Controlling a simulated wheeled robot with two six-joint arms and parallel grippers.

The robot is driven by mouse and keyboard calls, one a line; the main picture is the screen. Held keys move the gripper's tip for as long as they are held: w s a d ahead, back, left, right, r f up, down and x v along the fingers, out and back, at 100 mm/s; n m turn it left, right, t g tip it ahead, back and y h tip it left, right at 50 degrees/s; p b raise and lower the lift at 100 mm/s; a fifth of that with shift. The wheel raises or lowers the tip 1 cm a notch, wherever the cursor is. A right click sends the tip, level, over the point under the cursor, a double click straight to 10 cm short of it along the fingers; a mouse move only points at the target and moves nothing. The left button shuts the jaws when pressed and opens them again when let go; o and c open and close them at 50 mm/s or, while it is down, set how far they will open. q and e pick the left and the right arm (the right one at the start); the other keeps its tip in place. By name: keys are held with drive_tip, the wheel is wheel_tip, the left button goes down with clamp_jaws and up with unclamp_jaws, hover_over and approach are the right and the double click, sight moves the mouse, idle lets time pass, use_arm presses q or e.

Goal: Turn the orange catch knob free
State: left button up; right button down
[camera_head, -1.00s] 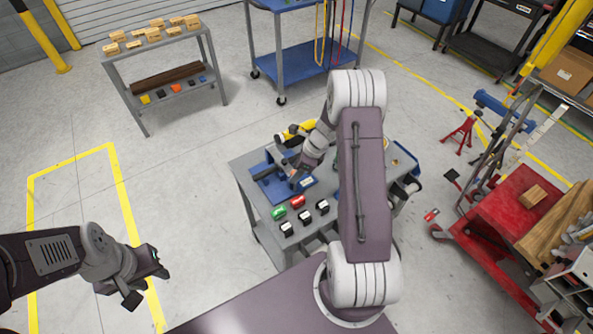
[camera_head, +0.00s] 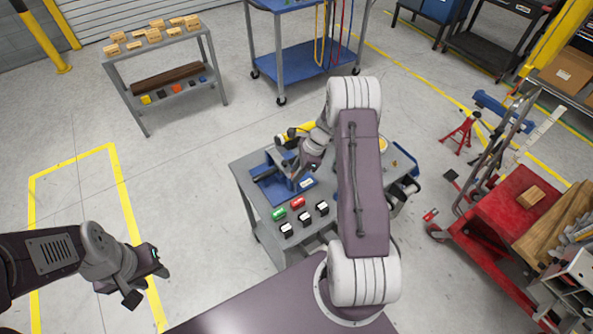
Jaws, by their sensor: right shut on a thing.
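The blue fixture (camera_head: 270,190) sits on the grey cart (camera_head: 262,229) in the middle of the head view. My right gripper (camera_head: 290,162) is over the fixture's back part. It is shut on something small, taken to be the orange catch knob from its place. The knob itself is hidden by the gripper and wrist, so I cannot see how it is turned. My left gripper (camera_head: 148,283) is open and empty at the lower left, above the floor and well away from the cart.
Green, red and several black-and-white blocks (camera_head: 298,202) stand along the cart's front. A yellow-and-black item (camera_head: 305,128) lies behind my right wrist. A red trolley (camera_head: 500,215) stands at the right. Floor left of the cart is free.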

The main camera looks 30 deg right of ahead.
drive_tip(key=n, duration=0.1)
drive_tip(key=n+g, duration=0.1)
drive_tip(key=shift+w+r+n, duration=0.1)
drive_tip(key=shift+w+n, duration=0.1)
drive_tip(key=shift+n, duration=0.2)
drive_tip(key=n+g, duration=0.1)
drive_tip(key=n, duration=0.2)
drive_tip(key=shift+w+n, duration=0.1)
drive_tip(key=shift+n, duration=0.2)
drive_tip(key=n+g+b, duration=0.1)
drive_tip(key=n+g, duration=0.1)
drive_tip(key=n, duration=0.2)
drive_tip(key=shift+w, duration=0.1)
drive_tip(key=shift+n+g+h+b, duration=0.4)
drive_tip(key=shift+n+h+b, duration=0.15)
drive_tip(key=shift+n, duration=1.25)
drive_tip(key=c, duration=1.2)
unclamp_jaws()
drive_tip(key=shift+a, duration=0.1)
